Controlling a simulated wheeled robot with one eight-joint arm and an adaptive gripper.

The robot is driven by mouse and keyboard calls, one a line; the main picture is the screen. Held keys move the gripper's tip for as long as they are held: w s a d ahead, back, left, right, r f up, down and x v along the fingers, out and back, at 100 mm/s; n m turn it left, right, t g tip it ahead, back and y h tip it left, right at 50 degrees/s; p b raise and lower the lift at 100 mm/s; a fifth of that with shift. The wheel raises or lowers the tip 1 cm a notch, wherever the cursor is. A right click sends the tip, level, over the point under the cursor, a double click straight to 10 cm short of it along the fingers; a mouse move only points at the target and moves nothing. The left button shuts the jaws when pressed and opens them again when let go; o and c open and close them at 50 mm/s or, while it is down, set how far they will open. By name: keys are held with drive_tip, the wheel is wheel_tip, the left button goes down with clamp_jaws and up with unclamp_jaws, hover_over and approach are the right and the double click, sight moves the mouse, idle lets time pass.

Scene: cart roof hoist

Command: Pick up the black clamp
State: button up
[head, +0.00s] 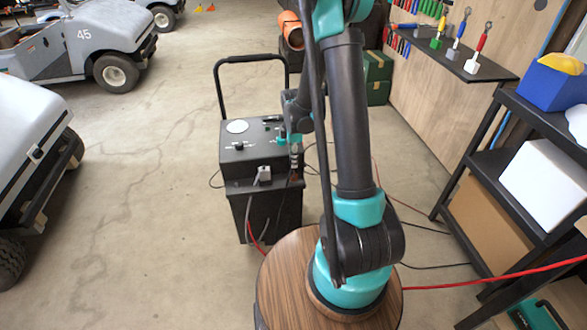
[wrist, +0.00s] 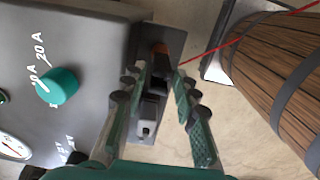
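The black clamp (wrist: 154,88) shows in the wrist view as a dark narrow piece with a copper-orange end, between my two fingers. A small light-grey part (wrist: 148,124) shows nearer the camera. My gripper (wrist: 160,82) is open, with one finger on each side of the clamp and gaps visible between. In the head view my gripper (head: 295,147) points down at the front right of the black charger cart (head: 235,160). There the clamp is mostly hidden by the gripper, and only a dark, reddish-brown bit shows below it.
A grey clamp (head: 264,175) sits at the middle of the cart's front edge. The cart's teal knob (wrist: 57,86) is left of my fingers. A red cable (head: 480,276) crosses the floor.

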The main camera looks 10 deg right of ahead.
drive_tip(key=shift+f, duration=0.3)
drive_tip(key=shift+c, duration=0.2)
clamp_jaws()
drive_tip(key=shift+r, duration=0.1)
wheel_tip(320, 180, up, 20)
idle(0.6)
idle(0.4)
